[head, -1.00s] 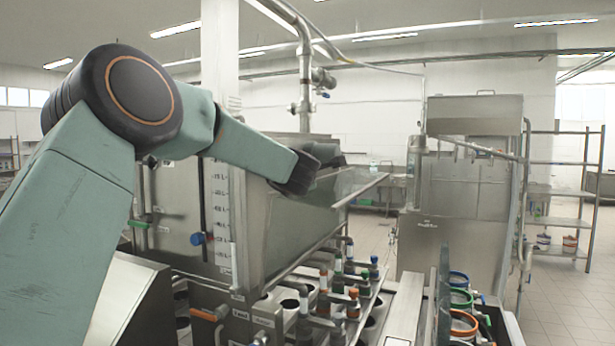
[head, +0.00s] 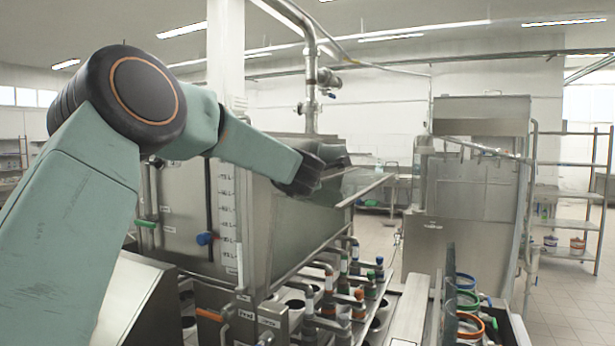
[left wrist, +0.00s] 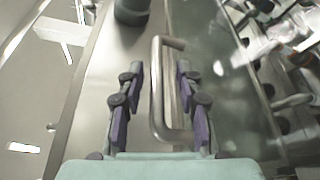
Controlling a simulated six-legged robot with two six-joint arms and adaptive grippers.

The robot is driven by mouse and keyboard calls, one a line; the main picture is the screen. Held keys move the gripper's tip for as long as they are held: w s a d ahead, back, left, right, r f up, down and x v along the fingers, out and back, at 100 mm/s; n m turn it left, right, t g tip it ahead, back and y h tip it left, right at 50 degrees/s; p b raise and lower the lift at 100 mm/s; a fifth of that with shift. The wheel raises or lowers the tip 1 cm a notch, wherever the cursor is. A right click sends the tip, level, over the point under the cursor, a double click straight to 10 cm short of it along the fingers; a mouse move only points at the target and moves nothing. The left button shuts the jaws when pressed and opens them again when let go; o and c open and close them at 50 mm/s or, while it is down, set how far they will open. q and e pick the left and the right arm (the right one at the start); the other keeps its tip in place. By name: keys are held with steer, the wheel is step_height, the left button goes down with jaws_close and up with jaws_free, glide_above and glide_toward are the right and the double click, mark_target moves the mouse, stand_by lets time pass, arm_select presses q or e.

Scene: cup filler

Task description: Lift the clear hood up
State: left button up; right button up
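The clear hood (head: 300,225) is a see-through panel on the front of the steel filler, with a lip at its upper right. It looks lowered. In the left wrist view, a U-shaped metal handle (left wrist: 157,95) runs lengthwise beside the glassy panel (left wrist: 222,85). My left gripper (head: 335,160) is at the hood's upper edge in the head view. In the left wrist view, its purple-padded fingers (left wrist: 158,85) stand apart on either side of the handle, with a gap on the left. The wrist hides the handle in the head view. My right gripper is not in view.
Below the hood are several nozzles with coloured caps (head: 358,298) and round cup holes. Coloured rings (head: 468,300) stand in a rack at the lower right. A steel cabinet (head: 475,190) is behind on the right. A vertical pipe (head: 310,85) rises behind the gripper.

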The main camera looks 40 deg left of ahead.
mark_target(306, 198)
arm_select(q)
steer(key=v, duration=0.7)
steer(key=shift+s+r, duration=0.1)
steer(key=shift+s, duration=0.05)
steer(key=shift+d, duration=0.1)
stand_by(0.3)
steer(key=shift+d, duration=0.1)
